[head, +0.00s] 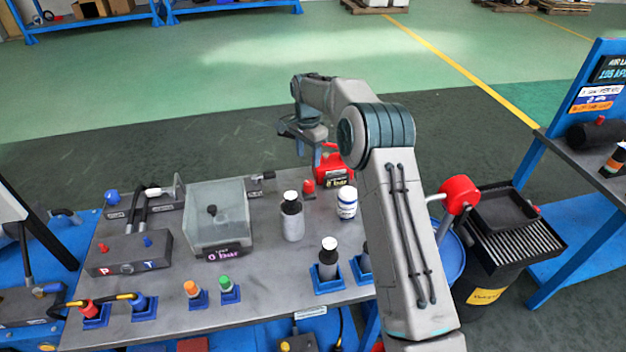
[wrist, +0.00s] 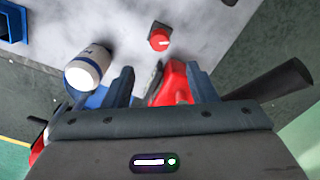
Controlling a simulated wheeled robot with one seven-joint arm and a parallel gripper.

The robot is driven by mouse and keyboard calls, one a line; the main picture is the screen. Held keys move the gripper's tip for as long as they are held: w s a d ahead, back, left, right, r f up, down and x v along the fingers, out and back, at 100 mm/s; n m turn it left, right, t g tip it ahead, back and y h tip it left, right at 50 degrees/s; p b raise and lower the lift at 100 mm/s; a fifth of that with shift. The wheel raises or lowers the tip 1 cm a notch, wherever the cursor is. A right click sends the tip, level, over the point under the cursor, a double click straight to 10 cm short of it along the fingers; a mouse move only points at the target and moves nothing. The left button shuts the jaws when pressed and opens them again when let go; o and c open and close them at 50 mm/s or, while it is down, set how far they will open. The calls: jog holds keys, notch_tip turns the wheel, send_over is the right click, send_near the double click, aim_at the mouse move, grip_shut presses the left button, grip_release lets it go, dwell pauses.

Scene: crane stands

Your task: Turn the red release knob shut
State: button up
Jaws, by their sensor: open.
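The small red release knob (head: 309,188) stands on the grey bench just left of the red pump body (head: 335,170). In the wrist view the knob (wrist: 160,39) is a round red cap with a short white mark, lying beyond my fingertips. The red pump body (wrist: 172,88) shows between and behind the fingers, partly hidden by the right finger. My gripper (head: 309,154) hangs above the bench's back edge, near the pump. In the wrist view my gripper (wrist: 160,84) is open, with nothing held and the knob apart from both fingers.
A white bottle with a blue label (head: 347,204) stands close right of the knob, and a grey bottle (head: 292,218) is in front. The bottle (wrist: 88,67) is near my left finger in the wrist view. A dark handle (wrist: 272,82) sticks out right. A clear box (head: 217,215) stands left.

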aim_at(309, 182)
notch_tip(309, 182, down, 11)
jog(key=shift+f+p, duration=0.15)
jog(key=shift+p, duration=1)
jog(key=c, duration=1)
jog(key=shift+d, duration=0.2)
jog(key=shift+a, duration=0.15)
jog(key=shift+w+b, duration=0.1)
jog(key=shift+b, duration=0.2)
